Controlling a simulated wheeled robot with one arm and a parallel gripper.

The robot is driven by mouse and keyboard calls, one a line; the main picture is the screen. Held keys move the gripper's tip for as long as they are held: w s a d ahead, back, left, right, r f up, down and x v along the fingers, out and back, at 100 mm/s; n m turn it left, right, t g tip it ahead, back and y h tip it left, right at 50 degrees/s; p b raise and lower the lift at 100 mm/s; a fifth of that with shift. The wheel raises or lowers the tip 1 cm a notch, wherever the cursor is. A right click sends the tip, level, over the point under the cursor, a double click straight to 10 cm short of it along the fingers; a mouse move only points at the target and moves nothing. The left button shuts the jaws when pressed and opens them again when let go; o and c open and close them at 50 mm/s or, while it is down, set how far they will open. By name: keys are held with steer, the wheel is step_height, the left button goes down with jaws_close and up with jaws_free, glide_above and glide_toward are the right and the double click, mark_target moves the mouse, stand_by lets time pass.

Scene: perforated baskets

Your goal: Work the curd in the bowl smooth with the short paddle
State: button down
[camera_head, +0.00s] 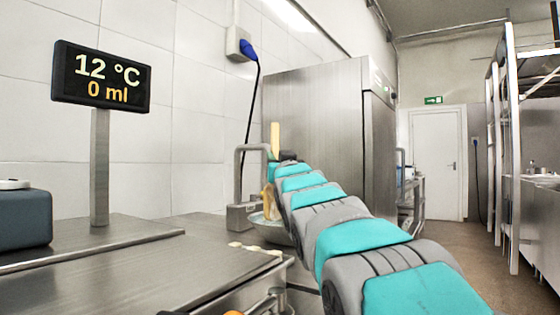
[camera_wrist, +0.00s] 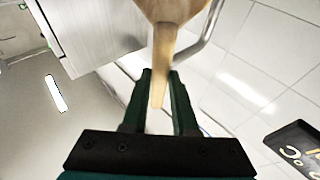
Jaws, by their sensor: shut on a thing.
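My gripper (camera_wrist: 161,76) is shut on the short wooden paddle (camera_wrist: 164,50); its handle lies between the dark fingers and its wider part runs to the top edge of the wrist view. In the head view the paddle (camera_head: 275,136) stands roughly upright, with pale wood showing above and below my gripper (camera_head: 274,160). The metal bowl (camera_head: 268,233) sits low beneath it, beside the counter end and largely hidden by my arm. I cannot see the curd inside, nor whether the paddle touches it.
A metal tap (camera_head: 240,160) rises by the bowl; its pipe also shows in the wrist view (camera_wrist: 205,35). Cream-coloured spots (camera_head: 255,248) lie on the steel counter (camera_head: 130,270). A display (camera_head: 102,78) reads 12 °C and 0 ml. A steel cabinet (camera_head: 325,115) stands behind.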

steer(key=shift+s+a, duration=0.15)
steer(key=shift+a, duration=0.3)
steer(key=shift+w+d+p, duration=0.2)
steer(key=shift+d+p, duration=0.2)
steer(key=shift+d, duration=0.55)
steer(key=shift+a, duration=0.1)
steer(key=shift+s+a+f+b, duration=0.15)
steer(key=shift+a+f+b, duration=0.05)
steer(key=shift+a+b, duration=0.65)
